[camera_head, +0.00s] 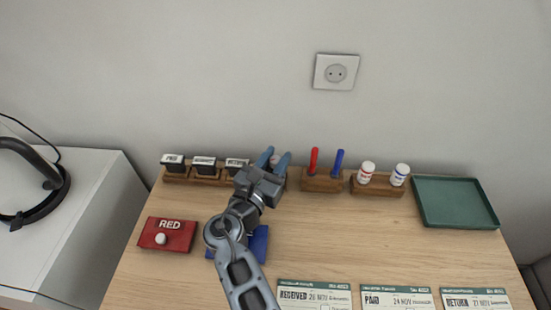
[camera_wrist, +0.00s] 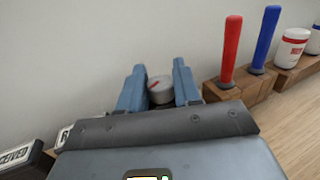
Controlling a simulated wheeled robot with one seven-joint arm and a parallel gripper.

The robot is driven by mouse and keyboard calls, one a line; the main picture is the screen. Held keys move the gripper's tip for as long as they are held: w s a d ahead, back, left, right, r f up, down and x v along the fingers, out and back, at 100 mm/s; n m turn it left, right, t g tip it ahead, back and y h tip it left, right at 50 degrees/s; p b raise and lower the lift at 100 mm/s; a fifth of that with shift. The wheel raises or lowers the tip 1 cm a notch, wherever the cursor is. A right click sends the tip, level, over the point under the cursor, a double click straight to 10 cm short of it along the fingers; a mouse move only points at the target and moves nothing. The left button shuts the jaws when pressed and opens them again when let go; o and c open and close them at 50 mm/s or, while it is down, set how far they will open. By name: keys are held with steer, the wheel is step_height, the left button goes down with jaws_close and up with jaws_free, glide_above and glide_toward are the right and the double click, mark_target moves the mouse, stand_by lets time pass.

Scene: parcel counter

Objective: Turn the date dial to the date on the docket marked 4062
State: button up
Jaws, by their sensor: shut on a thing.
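My gripper (camera_head: 272,158) is at the back of the counter, just right of the stamp row. In the wrist view its two blue fingers (camera_wrist: 158,85) stand on either side of a round grey knob (camera_wrist: 160,90) with a red mark, which appears to be the date dial; the fingers are shut on it. The dial's date cannot be read. Three dockets lie at the front: one RECEIVED, 20 NOV (camera_head: 314,296), one PAID, 24 NOV (camera_head: 397,298), one RETURN, 27 NOV (camera_head: 476,299). Their numbers are too small to read.
Stamps in a wooden rack (camera_head: 204,179) stand left of my gripper. A pen block (camera_head: 321,182), two bottles (camera_head: 367,172) and a green tray (camera_head: 455,203) are right. A red pad (camera_head: 168,234) and a partly hidden blue pad (camera_head: 260,243) lie left.

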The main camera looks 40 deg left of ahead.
steer(key=o, duration=0.9)
steer(key=shift+o, duration=0.2)
steer(key=shift+s+d, duration=0.25)
steer(key=shift+s, duration=1.05)
steer(key=shift+s+d, duration=0.25)
steer(key=shift+s, duration=1)
steer(key=shift+s+d, duration=0.25)
steer(key=shift+s, duration=1.05)
